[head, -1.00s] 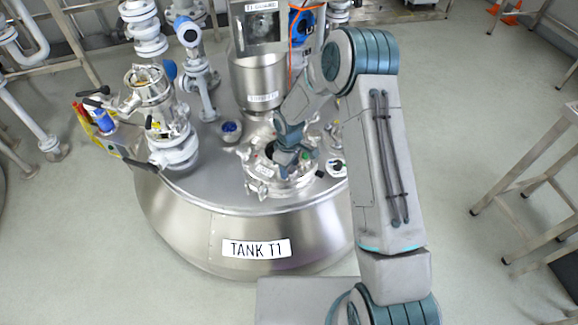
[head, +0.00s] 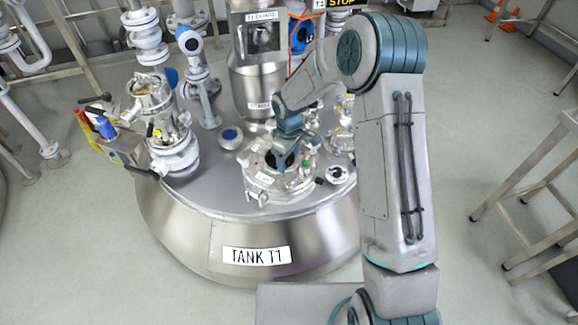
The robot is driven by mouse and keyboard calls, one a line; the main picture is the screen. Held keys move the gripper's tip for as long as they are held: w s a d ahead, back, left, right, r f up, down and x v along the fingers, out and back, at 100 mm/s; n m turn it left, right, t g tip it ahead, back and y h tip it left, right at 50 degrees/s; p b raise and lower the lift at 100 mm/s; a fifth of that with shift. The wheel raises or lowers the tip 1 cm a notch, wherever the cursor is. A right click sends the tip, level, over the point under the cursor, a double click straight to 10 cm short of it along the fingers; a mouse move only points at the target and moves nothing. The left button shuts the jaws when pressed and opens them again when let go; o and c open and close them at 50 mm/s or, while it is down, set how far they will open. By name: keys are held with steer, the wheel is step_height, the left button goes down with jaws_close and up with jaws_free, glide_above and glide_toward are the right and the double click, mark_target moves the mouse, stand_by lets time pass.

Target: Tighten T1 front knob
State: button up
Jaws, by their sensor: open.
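Tank T1 (head: 215,235) is a rounded steel vessel with a "TANK T1" label on its front. On its top sits a round hatch (head: 262,187) with several knobs around its rim. A knob (head: 260,198) shows at the hatch's front edge. My gripper (head: 283,165) is over the hatch, pointing down, open, with nothing seen between its fingers. It appears above the middle of the hatch, apart from the front knob. The gripper and wrist hide part of the hatch's middle and back.
A steel column (head: 258,85) stands behind the hatch. A valve assembly (head: 170,140) stands on the tank's left side. A blue-topped round fitting (head: 231,137) lies left of the hatch. A metal table frame (head: 530,185) stands at right, with open floor between.

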steer(key=shift+r, duration=2.7)
